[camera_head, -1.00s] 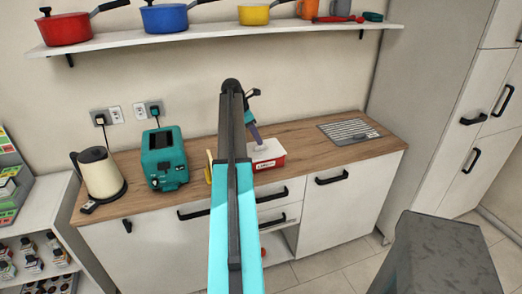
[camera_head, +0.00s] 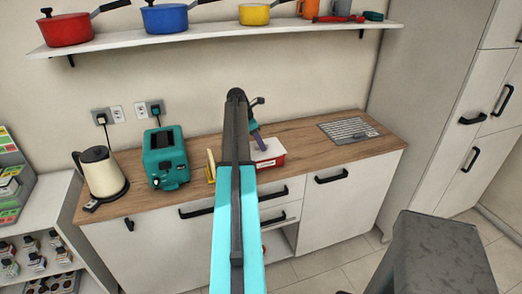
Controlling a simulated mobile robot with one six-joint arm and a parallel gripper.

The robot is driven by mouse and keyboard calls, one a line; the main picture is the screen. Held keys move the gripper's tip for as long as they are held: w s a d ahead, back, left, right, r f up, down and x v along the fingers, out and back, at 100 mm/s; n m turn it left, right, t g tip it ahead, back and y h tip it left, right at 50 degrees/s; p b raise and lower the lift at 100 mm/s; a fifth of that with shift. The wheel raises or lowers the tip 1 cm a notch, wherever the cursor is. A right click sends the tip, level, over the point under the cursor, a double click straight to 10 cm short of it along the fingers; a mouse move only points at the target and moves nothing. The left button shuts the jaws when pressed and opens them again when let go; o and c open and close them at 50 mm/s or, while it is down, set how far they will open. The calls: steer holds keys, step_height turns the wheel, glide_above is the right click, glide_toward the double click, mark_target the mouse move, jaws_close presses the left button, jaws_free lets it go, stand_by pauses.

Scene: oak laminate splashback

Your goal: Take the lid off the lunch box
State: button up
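The lunch box (camera_head: 268,163) is a small red box with a white top, standing on the wooden counter just right of my arm. Its left end is hidden behind my arm. The white lid (camera_head: 273,147) appears to be on the box. My gripper (camera_head: 263,147) is at the end of the dark purple wrist part, over or at the lid. It is too small and too covered to see its fingers, whether it touches the lid, or whether it is open.
A teal toaster (camera_head: 166,160) and a cream kettle (camera_head: 101,173) stand left on the counter (camera_head: 325,154). A yellow object (camera_head: 210,168), partly hidden, is just left of my arm. A metal drain grid (camera_head: 348,130) lies right. A shelf (camera_head: 210,41) with pots hangs above.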

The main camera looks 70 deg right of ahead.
jaws_close()
steer(key=shift+r, duration=0.1)
steer(key=shift+r+b, duration=0.8)
steer(key=shift+r, duration=0.75)
steer(key=s+a+r+b, duration=0.1)
steer(key=s+a+b, duration=0.1)
steer(key=s+a, duration=0.2)
steer(key=s+a+b, duration=0.1)
steer(key=s+a, duration=0.3)
steer(key=a, duration=0.5)
steer(key=shift+s+a+r+b, duration=0.15)
steer(key=shift+a+r+b, duration=0.2)
steer(key=shift+r+b, duration=0.05)
